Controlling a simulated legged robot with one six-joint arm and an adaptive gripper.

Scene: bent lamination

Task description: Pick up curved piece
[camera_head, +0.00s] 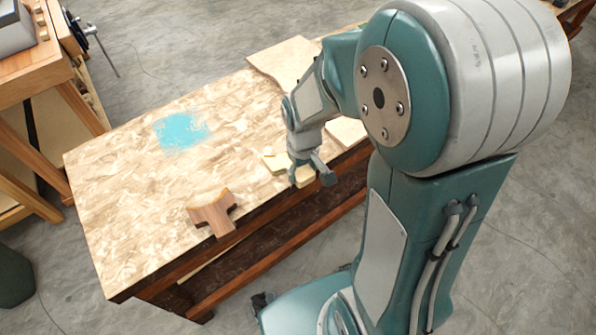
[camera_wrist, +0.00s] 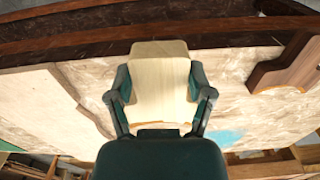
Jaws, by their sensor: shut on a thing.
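The curved piece (camera_wrist: 160,72) is a pale wooden block that fills the space between my fingers in the wrist view. My gripper (camera_wrist: 159,98) is shut on it, with one dark finger along each side. In the head view my gripper (camera_head: 306,172) is low at the near edge of the workbench (camera_head: 130,180). Part of the pale piece (camera_head: 272,160) shows to the left of the fingers there, and the rest is hidden by the gripper. I cannot tell whether the piece still touches the bench top.
A brown shaped wooden form (camera_head: 212,211) sits at the near edge, left of my gripper. A blue painted patch (camera_head: 181,131) marks the bench top. Pale boards (camera_head: 284,60) lie at the far right end. The left part of the top is clear.

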